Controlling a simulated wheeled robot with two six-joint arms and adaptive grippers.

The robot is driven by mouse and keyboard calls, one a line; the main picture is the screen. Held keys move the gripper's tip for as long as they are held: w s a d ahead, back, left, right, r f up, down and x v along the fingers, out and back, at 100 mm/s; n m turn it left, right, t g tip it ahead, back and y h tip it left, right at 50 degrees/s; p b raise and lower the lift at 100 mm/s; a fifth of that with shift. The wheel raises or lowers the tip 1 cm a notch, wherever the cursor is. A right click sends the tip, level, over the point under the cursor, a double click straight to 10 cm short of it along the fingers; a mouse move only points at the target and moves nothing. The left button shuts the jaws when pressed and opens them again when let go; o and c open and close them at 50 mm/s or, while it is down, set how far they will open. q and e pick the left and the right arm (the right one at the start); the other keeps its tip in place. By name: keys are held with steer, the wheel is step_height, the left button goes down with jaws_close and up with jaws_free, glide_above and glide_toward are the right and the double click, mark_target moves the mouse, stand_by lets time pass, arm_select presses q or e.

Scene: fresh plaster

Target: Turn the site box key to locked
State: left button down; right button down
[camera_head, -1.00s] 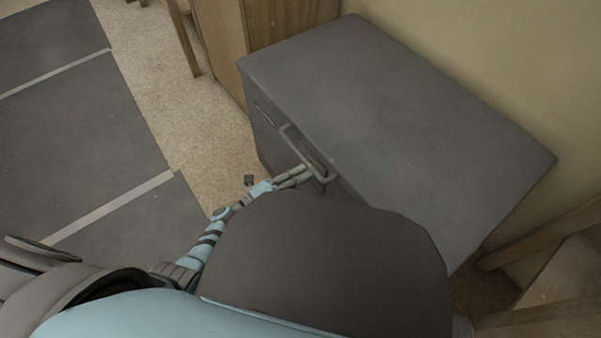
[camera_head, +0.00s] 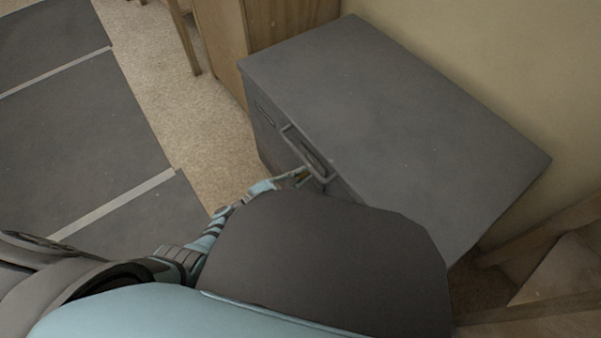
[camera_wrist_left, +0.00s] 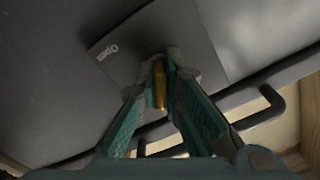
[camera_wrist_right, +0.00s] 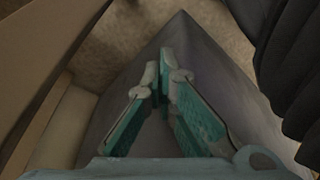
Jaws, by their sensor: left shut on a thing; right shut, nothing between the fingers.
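The site box (camera_head: 390,110) is a large grey box against the wall in the head view. My left gripper (camera_head: 305,174) reaches its front face, just below the bar handle (camera_head: 308,158). In the left wrist view my left gripper (camera_wrist_left: 160,62) is shut on the brass-coloured key (camera_wrist_left: 159,88), which sits between its fingertips at the grey face. A white "Open" label (camera_wrist_left: 107,51) shows on the plate to the left of the fingertips. The keyhole is hidden behind the fingertips. My right gripper (camera_wrist_right: 163,70) is shut and empty in the right wrist view, out of sight in the head view.
A dark bar handle (camera_wrist_left: 268,108) runs close to the right of my left fingers. A wooden cabinet (camera_head: 222,45) stands beside the box's far end. Wooden boards (camera_head: 555,245) lean at the right. Carpet and dark mats (camera_head: 80,120) lie open at the left.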

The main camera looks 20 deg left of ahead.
arm_select(q)
steer(key=n, duration=0.5)
steer(key=shift+p, duration=0.3)
steer(key=shift+n, duration=0.8)
arm_select(e)
steer(key=shift+s+f, duration=0.1)
steer(key=shift+f, duration=0.6)
steer(key=shift+s, duration=0.2)
arm_select(q)
steer(key=c, duration=1.7)
jaws_free()
arm_select(e)
steer(key=shift+s, duration=0.1)
steer(key=shift+d, duration=0.1)
arm_select(q)
steer(key=shift+s+a, duration=0.15)
steer(key=shift+a, duration=0.05)
steer(key=v, duration=1.1)
steer(key=shift+s+a, duration=0.15)
steer(key=shift+s, duration=0.1)
